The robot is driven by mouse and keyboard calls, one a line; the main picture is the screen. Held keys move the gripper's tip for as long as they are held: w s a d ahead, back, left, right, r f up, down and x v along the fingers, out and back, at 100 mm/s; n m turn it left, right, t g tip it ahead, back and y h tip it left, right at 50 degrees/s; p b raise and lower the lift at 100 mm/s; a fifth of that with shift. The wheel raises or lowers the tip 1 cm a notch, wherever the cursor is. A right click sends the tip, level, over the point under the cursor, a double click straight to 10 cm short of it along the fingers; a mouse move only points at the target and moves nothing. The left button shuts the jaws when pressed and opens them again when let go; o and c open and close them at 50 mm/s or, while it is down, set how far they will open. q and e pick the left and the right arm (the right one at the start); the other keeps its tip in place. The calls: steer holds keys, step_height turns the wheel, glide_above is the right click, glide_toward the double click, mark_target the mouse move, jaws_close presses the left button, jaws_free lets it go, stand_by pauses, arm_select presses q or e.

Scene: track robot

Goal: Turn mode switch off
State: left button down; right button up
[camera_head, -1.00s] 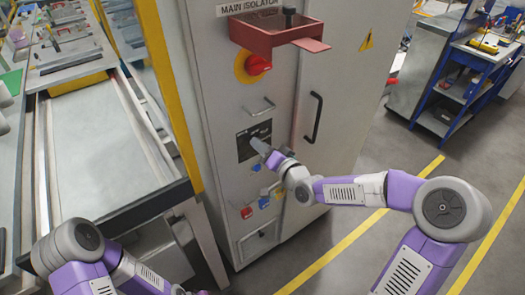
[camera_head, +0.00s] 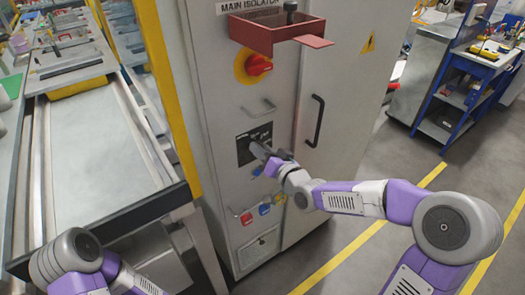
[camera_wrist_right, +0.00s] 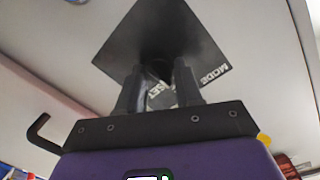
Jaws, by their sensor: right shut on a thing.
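The mode switch sits on a square black plate (camera_head: 244,150) on the front of the grey cabinet. In the right wrist view the plate (camera_wrist_right: 150,35) carries white lettering with the word MODE. My right gripper (camera_head: 257,150) reaches the plate from the lower right. In the wrist view its two dark fingers (camera_wrist_right: 158,88) are shut on the mode switch knob (camera_wrist_right: 158,70) in front of the plate. The fingers hide most of the knob, so its setting cannot be read. My left arm shows at the bottom left, with its gripper out of frame.
Above the plate are a handle (camera_head: 258,108), a red rotary isolator (camera_head: 258,65) and a protruding red tray (camera_head: 268,36). Small red (camera_head: 246,218) and blue (camera_head: 264,209) parts sit below. A black door handle (camera_head: 315,120) is to the right. A workbench (camera_head: 90,160) stands left.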

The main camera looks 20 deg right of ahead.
steer(key=o, duration=1.1)
steer(key=shift+c, duration=0.2)
steer(key=shift+s, duration=0.1)
steer(key=p+v, duration=0.2)
steer(key=v, duration=0.5)
steer(key=shift+s, duration=0.2)
steer(key=shift+d, duration=0.1)
